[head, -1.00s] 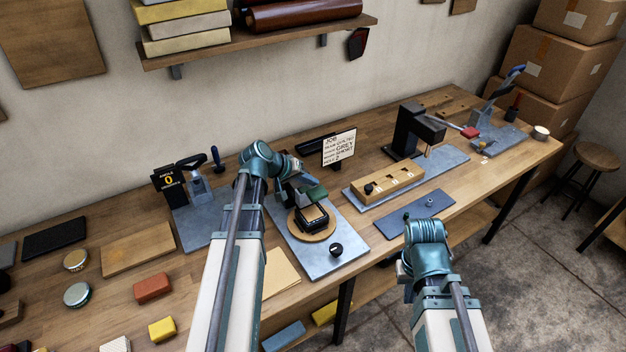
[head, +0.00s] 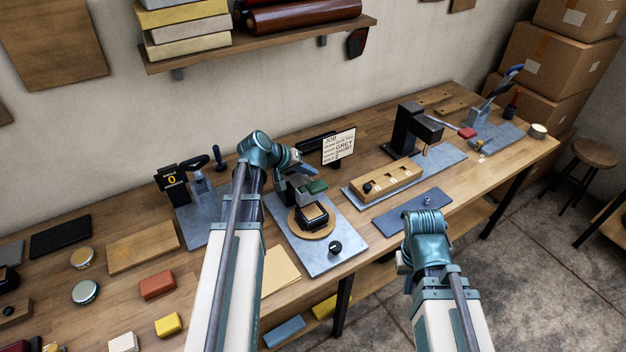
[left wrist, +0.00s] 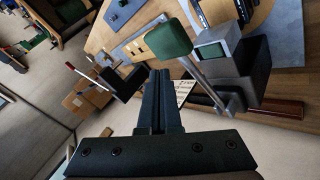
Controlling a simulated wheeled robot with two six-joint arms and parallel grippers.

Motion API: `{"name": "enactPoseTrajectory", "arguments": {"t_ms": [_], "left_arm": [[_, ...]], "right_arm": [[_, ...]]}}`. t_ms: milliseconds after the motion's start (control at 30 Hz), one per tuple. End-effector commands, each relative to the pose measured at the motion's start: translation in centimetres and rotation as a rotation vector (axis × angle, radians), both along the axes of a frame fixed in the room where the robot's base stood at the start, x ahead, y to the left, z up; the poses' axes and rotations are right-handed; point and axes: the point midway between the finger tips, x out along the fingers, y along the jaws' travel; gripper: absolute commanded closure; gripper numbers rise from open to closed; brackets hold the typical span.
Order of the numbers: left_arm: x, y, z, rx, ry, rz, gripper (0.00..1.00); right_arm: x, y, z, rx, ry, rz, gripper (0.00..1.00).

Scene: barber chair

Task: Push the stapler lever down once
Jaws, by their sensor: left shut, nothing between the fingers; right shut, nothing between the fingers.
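The stapler lever, as it appears, is a grey rod ending in a green pad (head: 317,187). The pad also shows large in the left wrist view (left wrist: 170,38), raised at an angle beside a grey and black housing (left wrist: 240,75). Below it, a black square frame (head: 312,215) sits on a round wooden disc. My left gripper (head: 300,172) is just behind and above the pad in the head view. Its fingers (left wrist: 162,80) are shut and empty, close to the lever; contact cannot be told. My right arm is at the bench's front edge; its gripper fingers are hidden.
A job sign (head: 339,146) stands behind the grey plate (head: 335,262). A station with an angle display (head: 171,179) is left. A black press (head: 412,135) and a wooden block with a knob (head: 388,180) are right. Small blocks lie at front left.

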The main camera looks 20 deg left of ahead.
Motion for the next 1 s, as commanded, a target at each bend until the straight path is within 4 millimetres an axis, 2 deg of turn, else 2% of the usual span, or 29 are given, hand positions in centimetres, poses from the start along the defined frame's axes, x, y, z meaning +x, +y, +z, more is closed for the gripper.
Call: {"name": "enactPoseTrajectory", "arguments": {"t_ms": [167, 600, 1000], "left_arm": [[0.1, 0.1, 0.8, 0.000, 0.000, 0.000, 1.00], [0.5, 0.6, 4.9, 0.000, -0.001, 0.001, 1.00], [0.5, 0.6, 4.9, 0.000, 0.000, 0.000, 1.00]], "right_arm": [[0.0, 0.0, 0.8, 0.000, 0.000, 0.000, 1.00], [0.0, 0.0, 4.9, 0.000, 0.000, 0.000, 1.00], [0.0, 0.0, 4.9, 0.000, 0.000, 0.000, 1.00]]}}
